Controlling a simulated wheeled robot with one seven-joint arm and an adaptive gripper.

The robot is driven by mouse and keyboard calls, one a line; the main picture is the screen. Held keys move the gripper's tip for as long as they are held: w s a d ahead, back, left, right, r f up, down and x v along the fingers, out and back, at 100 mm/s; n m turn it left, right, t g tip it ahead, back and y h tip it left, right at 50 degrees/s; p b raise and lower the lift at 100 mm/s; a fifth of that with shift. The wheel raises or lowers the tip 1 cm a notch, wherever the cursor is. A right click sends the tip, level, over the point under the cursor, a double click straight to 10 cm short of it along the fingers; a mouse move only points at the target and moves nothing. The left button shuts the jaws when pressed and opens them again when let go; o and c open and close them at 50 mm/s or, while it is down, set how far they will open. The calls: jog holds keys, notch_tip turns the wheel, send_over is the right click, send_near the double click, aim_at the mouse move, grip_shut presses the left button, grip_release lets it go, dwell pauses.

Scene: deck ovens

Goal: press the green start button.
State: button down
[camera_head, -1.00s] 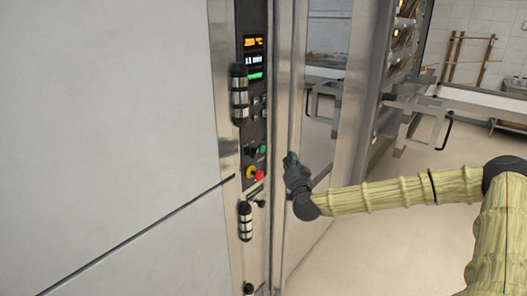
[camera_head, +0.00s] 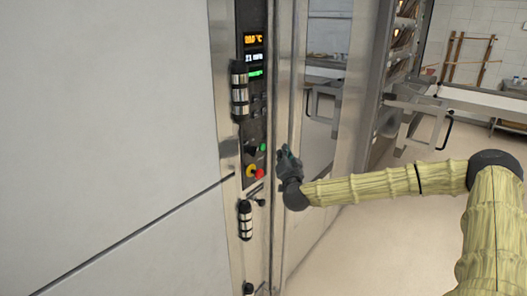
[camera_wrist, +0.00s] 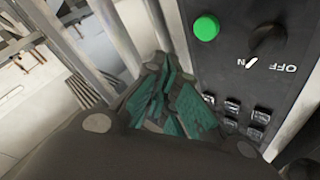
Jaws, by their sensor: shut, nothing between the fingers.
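The green start button (camera_head: 263,147) is a small round button on the dark control panel, above the red button. In the wrist view the green button (camera_wrist: 206,28) shows large at the top, beside a black rotary switch (camera_wrist: 268,40) marked OFF. My gripper (camera_head: 285,152) is just right of the panel in the head view, at about the green button's height. In the wrist view its teal-padded fingers (camera_wrist: 170,95) are closed together with nothing between them. The fingertips are below and left of the green button there, apart from it in the picture. Their depth gap is unclear.
The panel also has a red button (camera_head: 259,174), a yellow-ringed knob (camera_head: 250,171) and lit displays (camera_head: 253,56). Black-and-steel cylindrical fittings (camera_head: 240,90) stick out beside it. Small black switches (camera_wrist: 232,107) lie near my fingers. Oven door handles (camera_head: 425,110) project at the right.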

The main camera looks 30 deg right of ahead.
jog(key=shift+w+a+b, duration=0.15)
jog(key=shift+w+a, duration=0.15)
jog(key=shift+w, duration=0.4)
jog(key=shift+w+a+b, duration=0.15)
jog(key=shift+w+a, duration=0.1)
jog(key=shift+w, duration=0.45)
jog(key=shift+w+a+b, duration=0.15)
jog(key=shift+w+a, duration=0.15)
jog(key=shift+w, duration=0.4)
jog(key=shift+w+a, duration=0.15)
jog(key=shift+w, duration=0.05)
jog(key=shift+w+a, duration=0.1)
jog(key=shift+w, duration=0.1)
jog(key=shift+w+a, duration=0.15)
jog(key=shift+w, duration=0.25)
dwell(0.9)
jog(key=shift+s, duration=0.1)
jog(key=shift+s+d, duration=0.35)
jog(key=shift+s, duration=0.35)
dwell(0.3)
jog(key=s, duration=0.1)
jog(key=s+d, duration=0.1)
jog(key=s, duration=0.1)
jog(key=s+d+p, duration=0.1)
jog(key=shift+s, duration=0.3)
